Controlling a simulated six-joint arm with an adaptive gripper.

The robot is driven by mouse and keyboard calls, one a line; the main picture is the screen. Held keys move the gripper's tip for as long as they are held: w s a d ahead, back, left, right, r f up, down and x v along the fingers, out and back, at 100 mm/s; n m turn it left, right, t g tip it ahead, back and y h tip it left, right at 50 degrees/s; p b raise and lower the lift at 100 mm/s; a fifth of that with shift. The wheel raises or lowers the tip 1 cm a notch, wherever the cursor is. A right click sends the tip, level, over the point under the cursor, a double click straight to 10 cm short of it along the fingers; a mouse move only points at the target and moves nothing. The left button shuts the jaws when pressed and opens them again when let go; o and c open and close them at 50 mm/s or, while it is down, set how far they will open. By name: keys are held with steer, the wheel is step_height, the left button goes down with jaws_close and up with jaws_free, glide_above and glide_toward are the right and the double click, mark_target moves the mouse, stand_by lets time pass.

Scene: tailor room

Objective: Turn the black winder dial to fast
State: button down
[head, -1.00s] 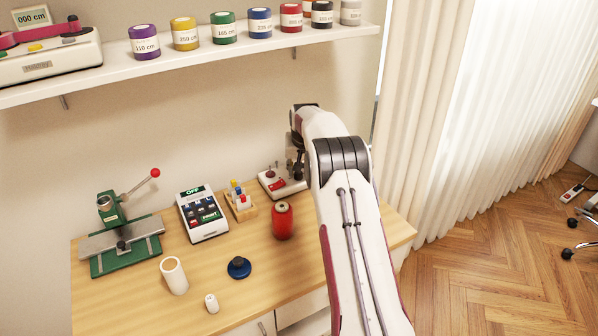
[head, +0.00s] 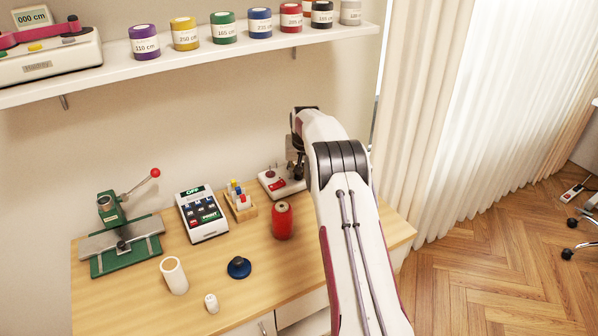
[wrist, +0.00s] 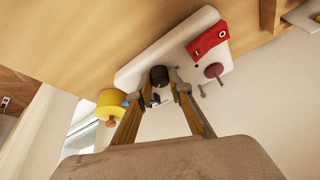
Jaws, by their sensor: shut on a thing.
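The winder is a small white machine (head: 268,181) at the back right of the table, with a red part on top. In the wrist view its white body (wrist: 140,72) fills the upper middle. The black dial (wrist: 159,76) is a round knob on its face. My gripper (wrist: 156,84) has its two fingertips on either side of the dial and is shut on it. The dial's marks and pointer cannot be read. In the head view my arm hides the dial and most of the gripper.
In the wrist view a red switch block (wrist: 208,40) and a yellow spool (wrist: 110,98) flank the dial.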

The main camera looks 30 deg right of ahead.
steer(key=shift+n, duration=0.5)
steer(key=c, duration=2.1)
jaws_free()
steer(key=shift+r, duration=0.15)
steer(key=v, duration=1.1)
steer(key=shift+s+d+r, duration=0.15)
steer(key=shift+s+r, duration=0.05)
steer(key=shift+r, duration=0.15)
